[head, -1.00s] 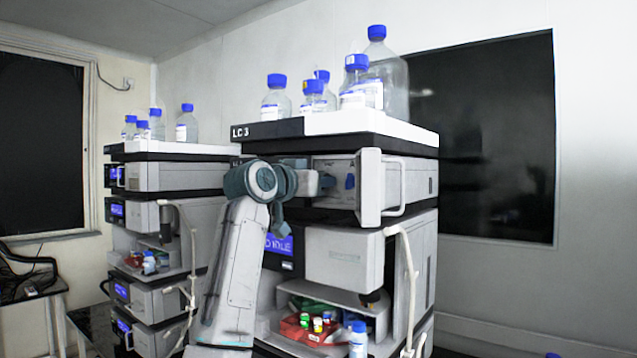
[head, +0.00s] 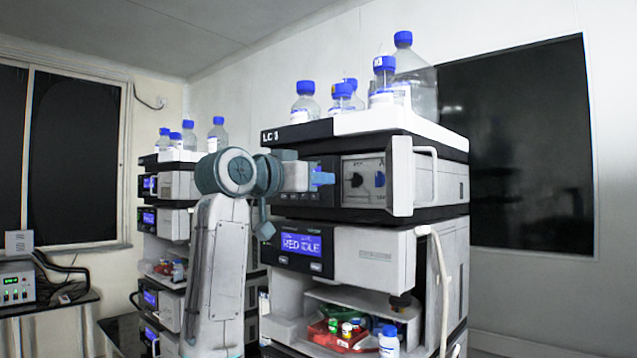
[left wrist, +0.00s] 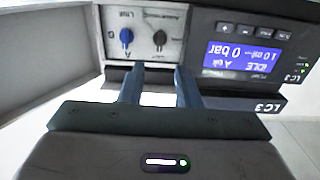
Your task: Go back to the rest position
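My left gripper (head: 324,177) is in front of the upper module of the column stack (head: 330,145) marked LC 3, left of its knobs. In the left wrist view, its two blue-grey fingers (left wrist: 160,82) are apart with nothing between them. A black knob (head: 357,180) and a blue knob (head: 380,179) sit on the module's panel, clear of the fingers. They also show in the left wrist view as a blue knob (left wrist: 126,37) and a black knob (left wrist: 159,38). My right gripper is in no view.
A light panel (head: 401,176) juts forward right of the knobs. Several blue-capped bottles (head: 415,85) stand on top. A red tray (head: 335,340) with small vials is in the lower bay. A second stack (head: 175,190) stands behind at left.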

